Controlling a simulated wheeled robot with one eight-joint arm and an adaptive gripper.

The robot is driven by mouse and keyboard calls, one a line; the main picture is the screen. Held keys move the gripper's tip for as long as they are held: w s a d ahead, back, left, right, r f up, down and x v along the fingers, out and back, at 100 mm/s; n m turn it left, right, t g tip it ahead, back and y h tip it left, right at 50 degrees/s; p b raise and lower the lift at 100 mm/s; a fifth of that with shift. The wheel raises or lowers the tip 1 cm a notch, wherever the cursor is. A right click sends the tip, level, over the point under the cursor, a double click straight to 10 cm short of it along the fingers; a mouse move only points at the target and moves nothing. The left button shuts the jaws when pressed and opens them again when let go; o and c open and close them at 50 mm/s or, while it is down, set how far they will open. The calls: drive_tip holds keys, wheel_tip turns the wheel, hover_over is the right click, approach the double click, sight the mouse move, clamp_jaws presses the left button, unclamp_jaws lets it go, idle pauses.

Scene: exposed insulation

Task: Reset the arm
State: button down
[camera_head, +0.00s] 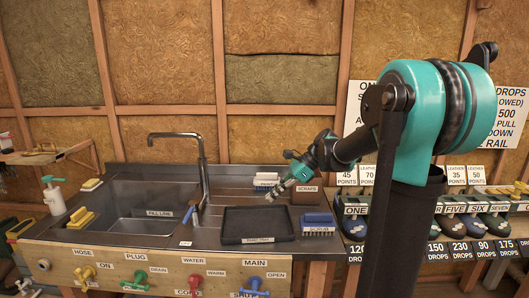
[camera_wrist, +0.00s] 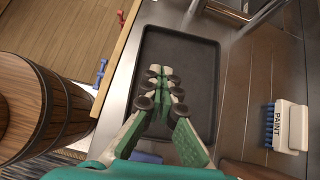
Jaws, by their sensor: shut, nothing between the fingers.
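My gripper (camera_head: 272,196) reaches from my teal and black arm at the right of the head view toward the sink counter. It hangs above the dark tray (camera_head: 284,222), apart from it as far as I can tell. In the wrist view the fingers of my gripper (camera_wrist: 160,70) are shut with nothing between them. The dark tray (camera_wrist: 204,52) lies below the fingers there, and its visible floor is empty.
A steel sink (camera_head: 130,202) with a tall faucet (camera_head: 201,160) is left of the tray. A blue scrub brush (camera_head: 318,218) sits right of it. The wrist view shows a wooden barrel (camera_wrist: 50,110) and a paint brush (camera_wrist: 288,127).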

drive_tip(key=s+d+f+n+t+h, duration=0.1)
drive_tip(key=s+d+f+n, duration=0.1)
drive_tip(key=s+f+n, duration=0.1)
drive_tip(key=s+d+f+n+h, duration=0.2)
drive_tip(key=s+d+f+n, duration=0.1)
drive_tip(key=s+f, duration=0.1)
drive_tip(key=s+d+f+n+t+h, duration=0.1)
drive_tip(key=s+d+f+n+h, duration=0.1)
drive_tip(key=s+d+f+n, duration=0.1)
drive_tip(key=shift+s+d+f+t, duration=0.1)
drive_tip(key=shift+s+f+t, duration=0.05)
drive_tip(key=shift+f, duration=0.3)
drive_tip(key=shift+s+d+f+t, duration=0.1)
drive_tip(key=shift+s+f+t, duration=0.05)
drive_tip(key=shift+f, duration=0.25)
drive_tip(key=s+d+f+n+t+h, duration=0.2)
drive_tip(key=s+d+f+n+h, duration=0.2)
drive_tip(key=s+d+f+n, duration=0.2)
drive_tip(key=shift+s+d+f+n, duration=0.4)
drive_tip(key=shift+s+d+n, duration=0.4)
drive_tip(key=shift+s+n, duration=0.3)
